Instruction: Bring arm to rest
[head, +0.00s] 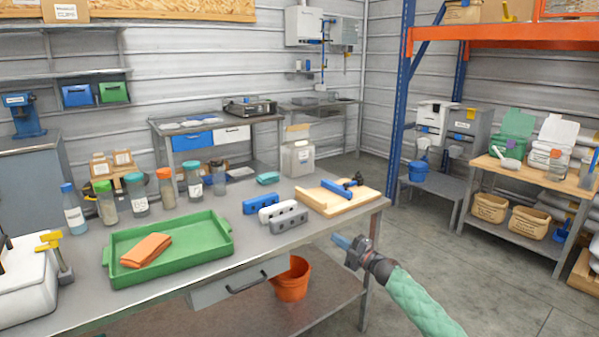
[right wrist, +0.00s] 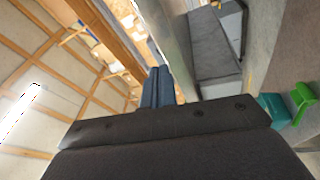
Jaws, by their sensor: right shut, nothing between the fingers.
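My right gripper (head: 343,241) is in the head view at the lower centre right, just off the right front corner of the workbench. Its arm, in a pale green sleeve, comes in from the bottom right. The gripper is shut and holds nothing. The right wrist view shows its two dark blue fingers (right wrist: 157,87) together, pointing up in the picture with nothing between them. The workbench (head: 345,214) beside it has a grey top. My left gripper does not show in either view.
A green tray (head: 190,258) with an orange cloth (head: 146,250), several jars, grey and blue blocks and a wooden board (head: 320,203) are on the bench. An orange bucket (head: 291,281) is below. Open floor (head: 470,280) lies right of the arm.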

